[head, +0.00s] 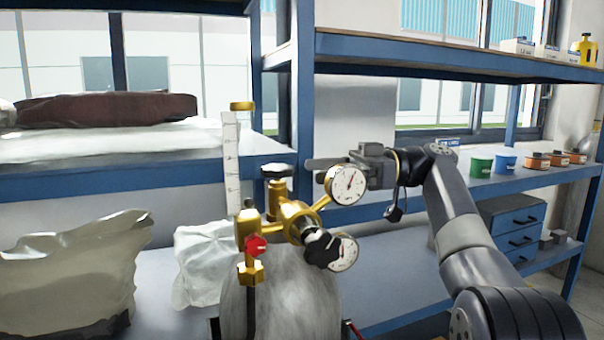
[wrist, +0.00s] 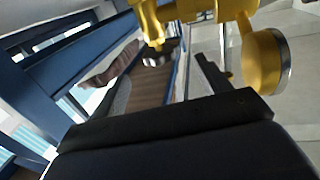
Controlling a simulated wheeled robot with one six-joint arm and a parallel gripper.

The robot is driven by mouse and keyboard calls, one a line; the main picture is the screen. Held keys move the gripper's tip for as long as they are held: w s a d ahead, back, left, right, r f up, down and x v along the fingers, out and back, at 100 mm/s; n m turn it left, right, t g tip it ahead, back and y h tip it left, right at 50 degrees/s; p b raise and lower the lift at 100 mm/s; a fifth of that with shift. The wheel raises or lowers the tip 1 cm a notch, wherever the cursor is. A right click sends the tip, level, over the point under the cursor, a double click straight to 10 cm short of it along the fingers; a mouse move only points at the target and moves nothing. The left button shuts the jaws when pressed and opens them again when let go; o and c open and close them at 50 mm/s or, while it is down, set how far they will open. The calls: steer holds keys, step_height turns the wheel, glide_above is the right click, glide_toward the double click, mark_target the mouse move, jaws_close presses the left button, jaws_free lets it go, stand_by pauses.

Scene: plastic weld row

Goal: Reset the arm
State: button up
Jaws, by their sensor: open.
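My arm (head: 462,220) comes in from the lower right of the head view and bends left at its wrist. My gripper (head: 320,170) is open and points left, just behind the upper pressure gauge (head: 347,185), which hides part of it. Nothing shows between the fingers. The brass regulator (head: 298,215) stands upright on a grey cylinder (head: 282,302), with a red knob (head: 256,246), a black knob (head: 322,248) and a lower gauge (head: 344,252). In the wrist view, brass parts (wrist: 262,55) are close to the fingers; I cannot tell whether they touch.
A blue shelf rack (head: 430,62) stands behind, with coloured pots (head: 503,164) at the right. A blue drawer unit (head: 515,228) sits below them. White bags (head: 70,268) lie at the left. A white scale strip (head: 231,165) rises beside the regulator.

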mark_target(265, 167)
steer(key=shift+d, duration=0.25)
steer(key=p+x, duration=0.1)
steer(key=x, duration=0.9)
steer(key=shift+a+r, duration=0.15)
steer(key=shift+a, duration=0.25)
steer(key=shift+a+r+p, duration=0.1)
steer(key=shift+a+p, duration=0.05)
steer(key=shift+p, duration=0.55)
steer(key=shift+n+g+p, duration=0.4)
steer(key=shift+g+p, duration=0.05)
steer(key=shift+g, duration=0.15)
steer(key=shift+s+g, duration=0.1)
steer(key=shift+g, duration=0.2)
steer(key=shift+f+t+b, duration=0.4)
steer(key=shift+t+b, duration=0.1)
steer(key=shift+b, duration=0.05)
